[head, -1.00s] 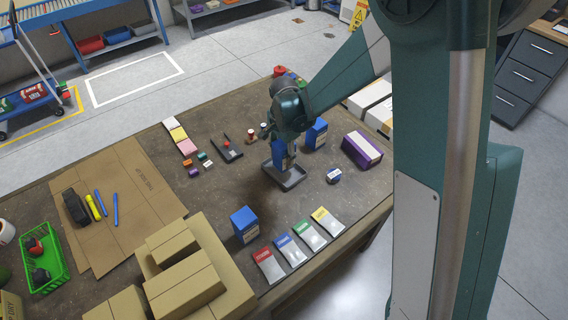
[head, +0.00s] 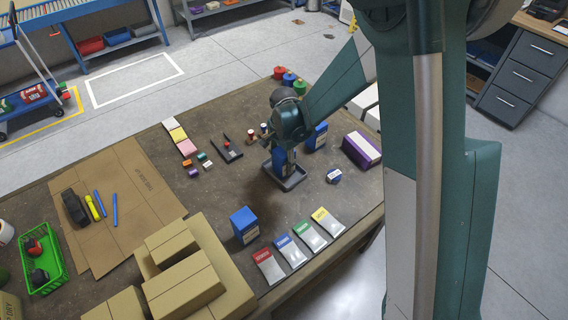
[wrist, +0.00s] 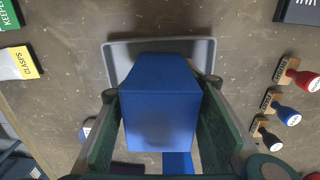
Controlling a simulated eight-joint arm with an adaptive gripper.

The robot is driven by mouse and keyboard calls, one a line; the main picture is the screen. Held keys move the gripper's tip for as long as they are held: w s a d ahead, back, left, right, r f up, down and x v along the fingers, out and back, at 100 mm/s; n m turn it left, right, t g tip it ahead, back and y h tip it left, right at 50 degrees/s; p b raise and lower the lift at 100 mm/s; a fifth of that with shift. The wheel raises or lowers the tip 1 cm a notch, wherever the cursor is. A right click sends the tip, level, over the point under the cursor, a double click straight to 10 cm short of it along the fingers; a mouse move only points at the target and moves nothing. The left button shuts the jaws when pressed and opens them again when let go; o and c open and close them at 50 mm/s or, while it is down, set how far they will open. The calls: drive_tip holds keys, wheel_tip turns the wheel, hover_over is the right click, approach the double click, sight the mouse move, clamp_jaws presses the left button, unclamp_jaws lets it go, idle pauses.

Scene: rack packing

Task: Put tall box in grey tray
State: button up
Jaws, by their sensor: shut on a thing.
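My gripper (wrist: 160,108) is shut on a tall blue box (wrist: 160,115) and holds it upright. In the head view the blue box (head: 281,160) is partly hidden by my wrist and stands over or inside the grey tray (head: 297,181). In the wrist view the tray's rim (wrist: 112,48) shows behind and to both sides of the box. I cannot tell whether the box touches the tray floor.
Similar blue boxes stand at the table's front (head: 243,224) and right of my wrist (head: 317,136). A purple box (head: 361,150) and a blue-white round item (head: 334,175) lie right of the tray. Stamps (wrist: 288,115) stand nearby. Colored packets (head: 290,250) line the front edge.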

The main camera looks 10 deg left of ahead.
drive_tip(key=shift+f, duration=0.2)
drive_tip(key=o, duration=1.1)
drive_tip(key=shift+r, duration=0.2)
drive_tip(key=shift+r+p, duration=0.75)
drive_tip(key=shift+r, duration=5.25)
drive_tip(key=shift+d+r, duration=0.1)
drive_tip(key=shift+d, duration=0.05)
